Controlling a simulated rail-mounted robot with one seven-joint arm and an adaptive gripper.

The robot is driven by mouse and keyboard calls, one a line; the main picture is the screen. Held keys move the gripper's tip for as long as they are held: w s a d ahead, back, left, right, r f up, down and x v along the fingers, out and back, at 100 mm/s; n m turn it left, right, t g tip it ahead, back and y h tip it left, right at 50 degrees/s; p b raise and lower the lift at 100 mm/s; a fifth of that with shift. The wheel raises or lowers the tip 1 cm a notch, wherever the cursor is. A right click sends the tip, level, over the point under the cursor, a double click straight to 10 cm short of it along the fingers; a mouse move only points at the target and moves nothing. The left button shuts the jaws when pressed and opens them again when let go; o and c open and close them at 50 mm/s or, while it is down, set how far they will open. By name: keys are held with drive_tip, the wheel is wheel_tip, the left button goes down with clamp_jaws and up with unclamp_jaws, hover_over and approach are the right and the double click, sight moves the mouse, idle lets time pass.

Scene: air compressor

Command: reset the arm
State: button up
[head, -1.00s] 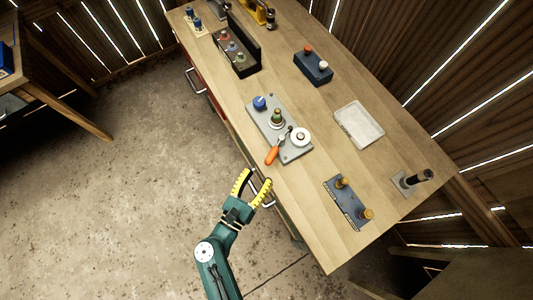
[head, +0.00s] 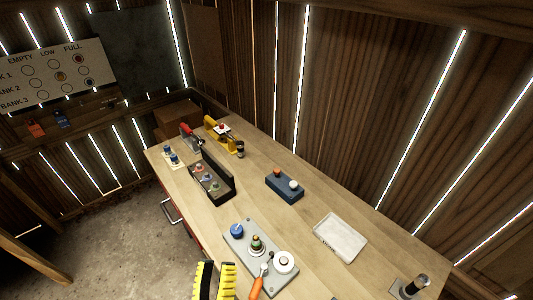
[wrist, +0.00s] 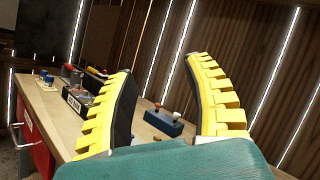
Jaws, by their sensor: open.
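My gripper (head: 214,281) shows at the bottom edge of the head view, with its yellow ridged fingers apart and nothing between them. In the wrist view the same open fingers (wrist: 160,100) frame the workbench and the plank wall behind it. The rest of my arm is below the head view's edge. In the head view my gripper is at the bench's near side, just left of a grey plate (head: 245,252) that bears a blue knob, a central fitting, a white round part and an orange-handled tool (head: 256,288). I cannot tell its height over the bench.
The wooden workbench (head: 320,205) holds a dark box of fittings (head: 220,184), a blue block with two knobs (head: 284,186), a pale tray (head: 340,237), a yellow tool (head: 221,135) and a black-handled post (head: 413,286). A bank status board (head: 55,75) hangs at far left.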

wheel_tip(320, 180, up, 22)
drive_tip(key=w+n+t+y, duration=0.1)
drive_tip(key=n+y, duration=1.1)
drive_tip(key=n, duration=0.8)
drive_tip(key=s+d+r+n+g+h, duration=0.1)
drive_tip(key=s+d+r+n+h, duration=0.2)
drive_tip(key=d+r+n+h, duration=0.45)
drive_tip(key=s+d+r+n+h, duration=0.2)
drive_tip(key=d+r+h, duration=0.15)
drive_tip(key=d, duration=0.75)
wheel_tip(320, 180, up, 24)
drive_tip(key=a+p, duration=0.1)
drive_tip(key=p, duration=2.4)
drive_tip(key=shift+w+f, duration=0.2)
drive_tip(key=shift+f, duration=0.05)
